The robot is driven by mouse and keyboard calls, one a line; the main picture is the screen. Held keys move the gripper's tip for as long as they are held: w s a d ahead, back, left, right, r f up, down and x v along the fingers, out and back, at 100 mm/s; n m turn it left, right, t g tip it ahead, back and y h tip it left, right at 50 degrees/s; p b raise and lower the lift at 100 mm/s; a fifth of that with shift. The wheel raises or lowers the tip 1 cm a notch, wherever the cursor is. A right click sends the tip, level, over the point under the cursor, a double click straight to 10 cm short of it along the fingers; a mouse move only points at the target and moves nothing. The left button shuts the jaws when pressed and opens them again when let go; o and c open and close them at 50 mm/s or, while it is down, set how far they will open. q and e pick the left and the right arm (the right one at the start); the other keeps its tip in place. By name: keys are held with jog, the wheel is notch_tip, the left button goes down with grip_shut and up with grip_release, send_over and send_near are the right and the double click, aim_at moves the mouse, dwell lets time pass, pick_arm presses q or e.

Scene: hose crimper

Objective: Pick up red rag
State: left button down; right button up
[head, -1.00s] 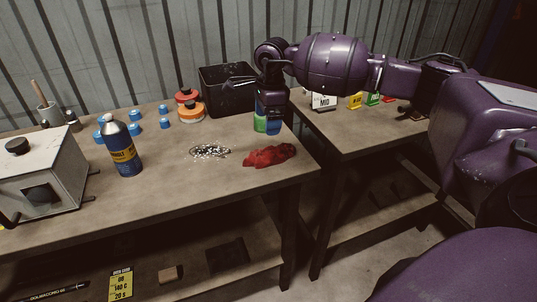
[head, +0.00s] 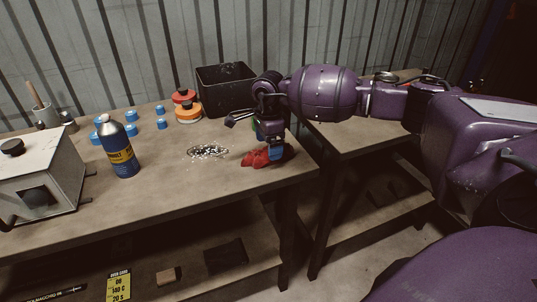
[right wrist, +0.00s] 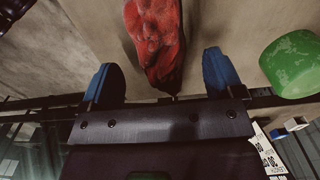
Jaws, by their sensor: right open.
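The red rag (head: 258,158) lies crumpled on the workbench near its right end. It also shows in the right wrist view (right wrist: 156,40), at the top, in front of the gap between the fingers. My right gripper (head: 272,152) is right over the rag in the head view and hides part of it. In the right wrist view its two blue fingertips (right wrist: 164,78) stand apart on either side of the rag's near end, with no grip on it. I cannot tell whether the fingers touch the rag. My left gripper is not in view.
A green object (right wrist: 292,64) is close to the right finger. A pile of small shiny parts (head: 208,151) lies left of the rag. A black bin (head: 226,88) and orange and red round containers (head: 187,108) stand behind. A blue spray can (head: 119,150) stands further left.

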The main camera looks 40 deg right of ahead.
jog(key=shift+f, duration=1.5)
jog(key=c, duration=1)
notch_tip(320, 180, up, 20)
jog(key=shift+r+p, duration=0.1)
jog(key=shift+p, duration=0.35)
